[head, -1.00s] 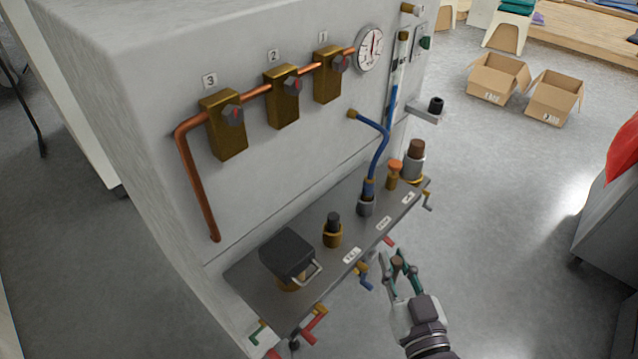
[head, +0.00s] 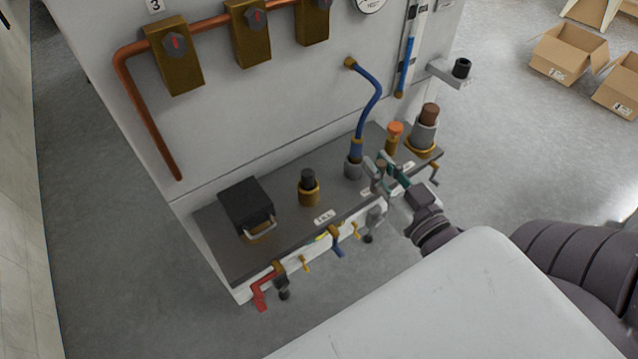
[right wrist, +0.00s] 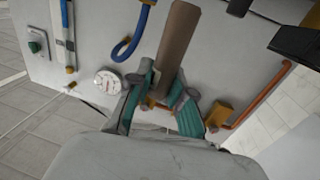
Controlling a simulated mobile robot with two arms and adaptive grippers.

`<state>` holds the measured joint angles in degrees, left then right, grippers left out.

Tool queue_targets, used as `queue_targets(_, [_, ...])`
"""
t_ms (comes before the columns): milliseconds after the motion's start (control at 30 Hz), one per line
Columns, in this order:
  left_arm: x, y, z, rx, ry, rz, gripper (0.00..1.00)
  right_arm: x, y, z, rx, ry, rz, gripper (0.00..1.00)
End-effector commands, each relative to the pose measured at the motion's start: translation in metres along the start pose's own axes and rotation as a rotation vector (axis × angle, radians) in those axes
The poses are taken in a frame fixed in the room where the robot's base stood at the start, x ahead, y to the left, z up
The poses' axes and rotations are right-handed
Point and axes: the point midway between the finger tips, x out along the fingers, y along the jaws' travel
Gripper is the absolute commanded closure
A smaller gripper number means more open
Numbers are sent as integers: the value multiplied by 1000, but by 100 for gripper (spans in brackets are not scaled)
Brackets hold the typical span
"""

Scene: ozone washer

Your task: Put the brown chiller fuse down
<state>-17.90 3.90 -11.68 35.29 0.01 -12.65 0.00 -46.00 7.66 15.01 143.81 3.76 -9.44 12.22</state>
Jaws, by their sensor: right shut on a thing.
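My right gripper (head: 379,171) is shut on the brown chiller fuse (head: 382,164) over the front right part of the dark shelf (head: 283,215). In the right wrist view the fuse (right wrist: 176,42) is a long brown cylinder standing out between the green-padded fingers (right wrist: 160,98). In the head view the fingers hide most of it, and I cannot tell whether it touches the shelf. A similar brown-topped piece (head: 430,114) stands upright in a grey and brass socket at the shelf's right end. My left gripper is not in view.
On the shelf stand a black box (head: 246,203), a black-topped brass fitting (head: 308,188), a blue hose (head: 374,98) in a grey socket and an orange-capped fitting (head: 394,134). Handles, including a red one (head: 264,287), jut from the front edge. Cardboard boxes (head: 570,55) lie behind.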

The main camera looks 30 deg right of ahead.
Motion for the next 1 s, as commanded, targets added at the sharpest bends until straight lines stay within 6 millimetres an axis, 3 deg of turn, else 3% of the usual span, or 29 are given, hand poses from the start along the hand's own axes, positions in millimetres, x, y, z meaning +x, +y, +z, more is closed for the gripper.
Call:
queue_targets(33, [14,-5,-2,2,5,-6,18,7,-1,9,2,8,0,100])
queue_targets(233, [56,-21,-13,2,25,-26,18,44,-10,34,2,12,-1,100])
queue_targets(300, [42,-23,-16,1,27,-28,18,61,-14,36,5,4,2,100])
queue_targets(567, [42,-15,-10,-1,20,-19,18,102,-25,62,2,2,1,100])
queue_targets(1000, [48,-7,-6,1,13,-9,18,107,-27,106,2,0,1,100])
